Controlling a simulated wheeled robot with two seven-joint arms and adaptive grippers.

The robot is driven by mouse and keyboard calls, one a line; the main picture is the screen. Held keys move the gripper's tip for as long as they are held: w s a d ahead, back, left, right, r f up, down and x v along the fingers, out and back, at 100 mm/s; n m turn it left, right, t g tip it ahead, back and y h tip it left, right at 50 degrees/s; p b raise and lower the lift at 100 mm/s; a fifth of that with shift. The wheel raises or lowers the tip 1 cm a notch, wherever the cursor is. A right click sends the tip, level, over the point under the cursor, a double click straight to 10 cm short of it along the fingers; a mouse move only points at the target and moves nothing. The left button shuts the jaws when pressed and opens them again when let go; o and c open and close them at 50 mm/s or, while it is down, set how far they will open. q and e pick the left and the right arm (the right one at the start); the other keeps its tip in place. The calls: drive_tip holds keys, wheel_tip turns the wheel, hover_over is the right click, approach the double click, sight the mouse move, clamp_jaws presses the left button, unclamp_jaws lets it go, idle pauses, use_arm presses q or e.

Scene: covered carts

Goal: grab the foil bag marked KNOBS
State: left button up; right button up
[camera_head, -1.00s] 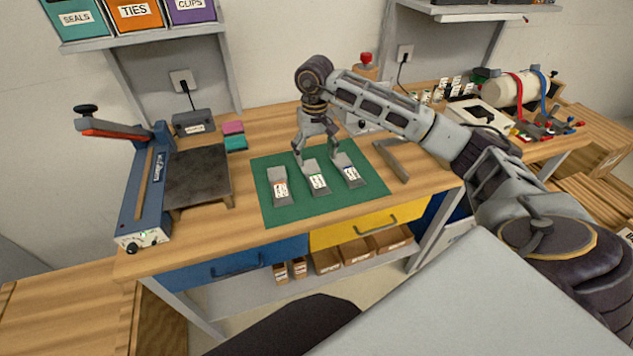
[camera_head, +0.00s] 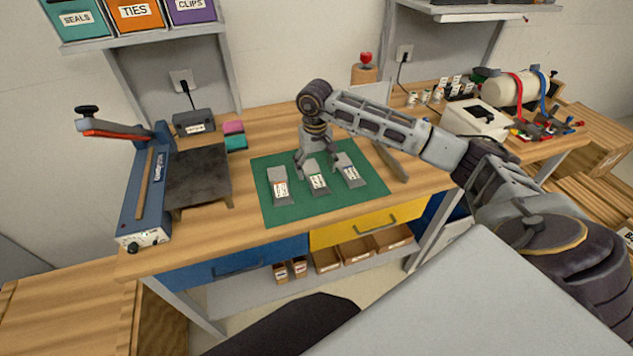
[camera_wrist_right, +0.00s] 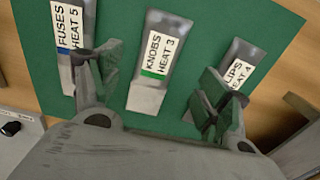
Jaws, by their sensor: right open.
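The foil bag marked KNOBS (camera_wrist_right: 150,95) lies flat on the green mat (camera_wrist_right: 120,125) in the right wrist view, with a white label reading KNOBS HEAT 3 and a green stripe. In the head view it is the middle bag (camera_head: 315,186) of three. My right gripper (camera_head: 323,164) is open above it, and the wrist view shows its fingers (camera_wrist_right: 158,82) on either side, apart from the bag. The FUSES bag (camera_wrist_right: 72,35) lies left of it, partly behind a finger. My left gripper is not in view.
A blue sealer (camera_head: 148,200) with a raised lever and a dark stand (camera_head: 197,175) are left of the mat. A grey angled bar (camera_head: 391,162) lies right of it. Pink and teal blocks (camera_head: 235,135) sit behind. The mat's front strip is clear.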

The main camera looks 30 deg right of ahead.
sight(316, 179)
drive_tip(key=shift+d+f+p, duration=0.2)
drive_tip(key=shift+f+p, duration=0.3)
drive_tip(key=shift+f, duration=1.95)
drive_tip(key=c, duration=1.1)
